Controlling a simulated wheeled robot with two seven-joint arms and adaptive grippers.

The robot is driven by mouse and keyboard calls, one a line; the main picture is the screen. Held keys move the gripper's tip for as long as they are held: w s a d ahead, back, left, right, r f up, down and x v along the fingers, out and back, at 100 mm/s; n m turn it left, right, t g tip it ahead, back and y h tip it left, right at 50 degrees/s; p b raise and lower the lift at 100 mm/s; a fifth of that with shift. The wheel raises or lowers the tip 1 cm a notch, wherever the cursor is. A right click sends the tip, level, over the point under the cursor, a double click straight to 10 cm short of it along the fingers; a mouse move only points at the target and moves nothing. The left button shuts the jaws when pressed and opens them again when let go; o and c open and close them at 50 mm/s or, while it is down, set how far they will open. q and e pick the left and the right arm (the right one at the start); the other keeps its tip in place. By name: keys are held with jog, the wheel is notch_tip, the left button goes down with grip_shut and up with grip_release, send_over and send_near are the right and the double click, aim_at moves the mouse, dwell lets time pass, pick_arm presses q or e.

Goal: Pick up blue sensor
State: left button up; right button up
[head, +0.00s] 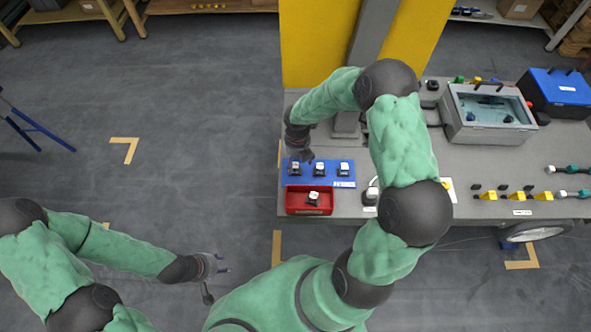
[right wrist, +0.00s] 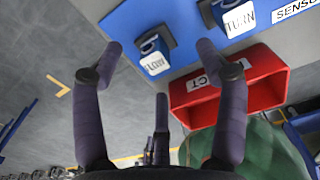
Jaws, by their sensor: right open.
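A row of small sensors with white labelled tops stands on a blue mat (head: 333,183). The left one (head: 295,167), a dark block with a blue part and a white face reading "FLOW", also shows in the right wrist view (right wrist: 152,55). The middle one (head: 319,170) shows there as "TURN" (right wrist: 238,18); a third (head: 344,168) stands to its right. My right gripper (head: 303,155) is open and empty, just behind the left sensor; its fingers frame that sensor in the wrist view, not touching it visibly. My left gripper (head: 217,272) appears open and empty over the floor.
A grey case with a clear lid (head: 488,108) and a blue box (head: 556,90) stand on the bench at right. A yellow column (head: 318,40) rises behind.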

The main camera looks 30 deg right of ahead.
aim_at(295, 165)
jog(key=f, duration=0.1)
jog(key=f+b, duration=0.1)
jog(key=f, duration=0.1)
jog(key=f+b, duration=0.1)
jog(key=shift+w+a+f, duration=0.1)
jog(key=shift+a+f, duration=0.15)
jog(key=shift+a, duration=0.15)
jog(key=shift+f+b, duration=0.45)
jog(key=shift+r, duration=0.1)
grip_shut()
